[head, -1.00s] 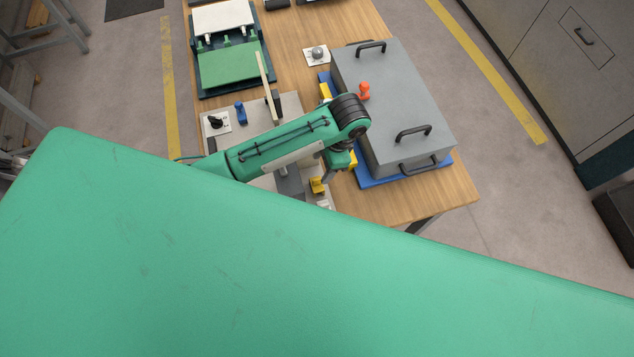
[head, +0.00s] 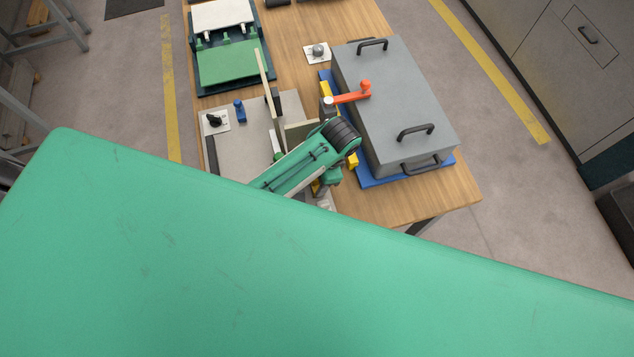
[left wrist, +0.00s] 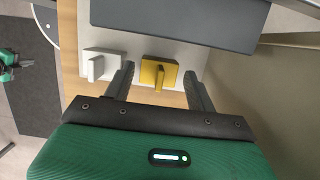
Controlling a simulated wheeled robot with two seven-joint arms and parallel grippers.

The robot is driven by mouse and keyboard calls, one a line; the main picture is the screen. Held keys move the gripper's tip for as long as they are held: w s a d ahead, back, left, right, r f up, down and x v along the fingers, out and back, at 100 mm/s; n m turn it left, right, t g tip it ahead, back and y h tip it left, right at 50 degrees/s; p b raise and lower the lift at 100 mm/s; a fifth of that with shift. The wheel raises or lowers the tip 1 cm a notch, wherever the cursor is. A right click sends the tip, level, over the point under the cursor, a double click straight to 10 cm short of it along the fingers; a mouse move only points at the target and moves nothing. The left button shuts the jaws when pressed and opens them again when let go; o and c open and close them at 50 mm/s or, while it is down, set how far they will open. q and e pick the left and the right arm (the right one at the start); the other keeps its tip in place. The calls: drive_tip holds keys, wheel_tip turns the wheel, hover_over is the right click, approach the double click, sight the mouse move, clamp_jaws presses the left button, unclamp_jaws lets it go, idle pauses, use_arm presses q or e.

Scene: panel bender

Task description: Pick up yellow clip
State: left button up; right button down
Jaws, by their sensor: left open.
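The yellow clip (left wrist: 159,74) sits on a pale plate in the left wrist view, with an upright yellow tab facing me. My left gripper (left wrist: 159,70) is open, with one finger on each side of the clip and a visible gap to each. In the head view the clip (head: 316,187) is mostly hidden behind my left wrist and gripper (head: 327,180); only a bit of yellow shows. My right gripper is in neither view.
A white clip (left wrist: 100,65) stands left of the yellow one, near my left finger. A dark grey bar (left wrist: 185,20) lies beyond them. In the head view, a grey box (head: 395,105) with black handles, an orange lever (head: 350,97) and a blue clip (head: 240,110) are near.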

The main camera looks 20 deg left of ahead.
sight(317, 184)
use_arm(q)
drive_tip(key=shift+p+x, duration=0.4)
drive_tip(key=shift+x, duration=1.1)
drive_tip(key=c, duration=0.7)
drive_tip(key=shift+r, duration=0.1)
drive_tip(key=shift+c, duration=0.2)
